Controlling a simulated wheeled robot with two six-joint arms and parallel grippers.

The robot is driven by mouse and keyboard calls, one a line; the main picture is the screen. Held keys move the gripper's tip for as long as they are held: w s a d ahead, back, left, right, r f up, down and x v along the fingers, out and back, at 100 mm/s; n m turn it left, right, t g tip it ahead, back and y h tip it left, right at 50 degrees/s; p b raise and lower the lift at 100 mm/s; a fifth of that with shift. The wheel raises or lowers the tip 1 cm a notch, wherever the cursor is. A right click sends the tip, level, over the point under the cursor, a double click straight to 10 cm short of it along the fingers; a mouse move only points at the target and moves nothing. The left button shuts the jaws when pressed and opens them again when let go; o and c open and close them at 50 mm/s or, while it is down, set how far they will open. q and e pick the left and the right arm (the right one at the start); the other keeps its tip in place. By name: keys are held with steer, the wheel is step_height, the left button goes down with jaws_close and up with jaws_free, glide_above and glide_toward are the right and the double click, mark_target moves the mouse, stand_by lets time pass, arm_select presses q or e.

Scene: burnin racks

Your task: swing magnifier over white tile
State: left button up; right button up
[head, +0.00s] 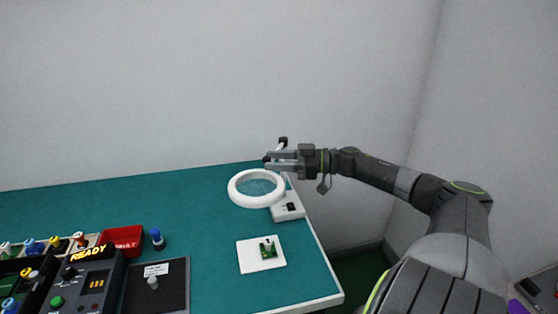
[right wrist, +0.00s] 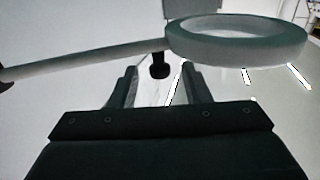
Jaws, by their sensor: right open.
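The magnifier (head: 234,189) is a white ring with a clear lens, held over the table near its back right. Its base (head: 289,207) stands below and right of the ring at the table's right edge. The white tile (head: 247,262) lies flat in front of the magnifier, with a small green board (head: 268,248) on it. The ring is behind the tile in the head view, not above it. My right gripper (head: 268,159) is open at the magnifier, just behind the ring. The right wrist view shows the ring (right wrist: 235,50) and its white arm (right wrist: 90,59) beyond the open fingers (right wrist: 157,88). My left gripper is out of view.
On the left stand a black console reading READY (head: 97,285), a red bin (head: 122,237), a blue-capped piece (head: 157,239) and a dark panel (head: 172,290). The teal table (head: 205,215) is clear between these and the tile. The table's right edge is close to the tile.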

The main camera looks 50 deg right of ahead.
steer(key=v, duration=1.7)
steer(key=shift+s+d, duration=0.15)
steer(key=shift+d, duration=0.1)
